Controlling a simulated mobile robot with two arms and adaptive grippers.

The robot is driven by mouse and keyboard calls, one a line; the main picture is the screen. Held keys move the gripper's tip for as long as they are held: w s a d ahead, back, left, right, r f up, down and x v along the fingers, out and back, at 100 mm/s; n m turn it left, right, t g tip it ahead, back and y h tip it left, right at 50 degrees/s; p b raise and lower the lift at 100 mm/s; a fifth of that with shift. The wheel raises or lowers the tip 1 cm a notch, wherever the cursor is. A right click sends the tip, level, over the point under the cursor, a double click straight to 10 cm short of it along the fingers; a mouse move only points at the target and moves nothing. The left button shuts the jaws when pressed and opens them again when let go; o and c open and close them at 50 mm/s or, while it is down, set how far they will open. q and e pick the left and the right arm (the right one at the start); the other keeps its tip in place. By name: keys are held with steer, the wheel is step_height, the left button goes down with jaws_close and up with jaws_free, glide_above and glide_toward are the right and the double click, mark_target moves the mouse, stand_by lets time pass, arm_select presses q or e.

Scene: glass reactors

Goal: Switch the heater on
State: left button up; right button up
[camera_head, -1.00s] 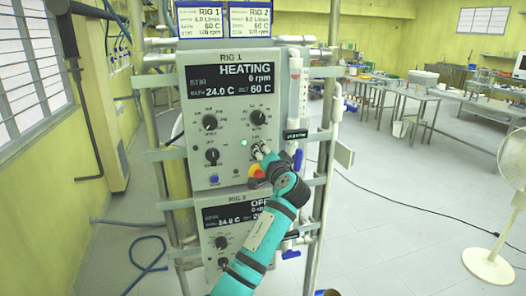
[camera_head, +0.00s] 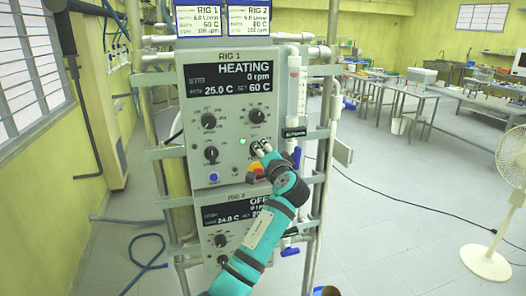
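The RIG 1 control panel (camera_head: 228,165) faces me on the rack. Its display (camera_head: 229,80) reads HEATING, with the bath at 25.0 C and the set value at 60 C. A green lamp (camera_head: 243,141) glows on the panel's lower half. Several black knobs sit around it, one at the upper right (camera_head: 257,116) and one at the lower left (camera_head: 211,154). My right gripper is not in view.
A red and yellow emergency knob (camera_head: 256,171) is just below my gripper, partly hidden. The RIG 2 panel (camera_head: 222,242) below reads OFF. Glass tubing with blue valves (camera_head: 296,157) runs on the right. A white fan (camera_head: 487,262) stands far right.

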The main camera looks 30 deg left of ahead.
arm_select(q)
steer(key=o, duration=0.3)
steer(key=shift+d, duration=0.1)
steer(key=v, duration=1.2)
steer(key=shift+w+f, duration=0.1)
